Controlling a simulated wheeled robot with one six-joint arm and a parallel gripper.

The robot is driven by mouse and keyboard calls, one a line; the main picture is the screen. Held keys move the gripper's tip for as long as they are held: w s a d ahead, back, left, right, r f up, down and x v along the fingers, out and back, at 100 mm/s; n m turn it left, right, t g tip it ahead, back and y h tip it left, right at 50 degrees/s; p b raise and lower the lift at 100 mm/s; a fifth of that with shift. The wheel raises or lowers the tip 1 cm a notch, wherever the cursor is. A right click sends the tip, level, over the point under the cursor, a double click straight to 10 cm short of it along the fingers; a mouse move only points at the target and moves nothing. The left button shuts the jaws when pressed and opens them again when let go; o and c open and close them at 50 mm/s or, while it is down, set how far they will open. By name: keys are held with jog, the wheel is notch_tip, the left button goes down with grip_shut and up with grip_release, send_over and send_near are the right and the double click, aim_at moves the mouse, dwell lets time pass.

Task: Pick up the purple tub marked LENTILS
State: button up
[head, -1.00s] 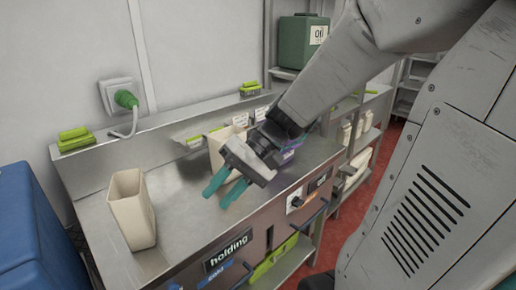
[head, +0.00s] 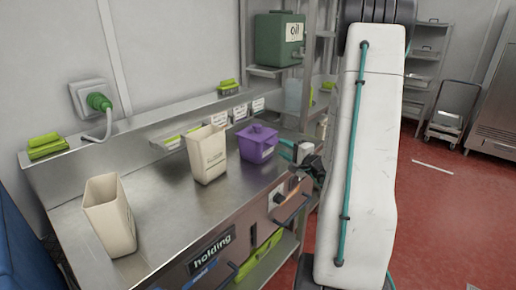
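A purple tub (head: 257,146) with a purple lid and knob stands upright on the steel counter, near its right end. I cannot tell whether a fingertip touches the tub.
A cream tub (head: 206,155) stands left of the purple one, and another open cream container (head: 109,217) is at the counter's left. A green oil canister (head: 279,40) is on a shelf behind. Bare steel counter (head: 165,205) lies between the cream containers.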

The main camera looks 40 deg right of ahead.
aim_at(276, 144)
jog(key=w, duration=0.3)
jog(key=w+d, duration=0.1)
jog(key=w, duration=0.1)
jog(key=shift+w, duration=0.1)
jog(key=shift+a, duration=0.1)
grip_shut()
dwell(1.1)
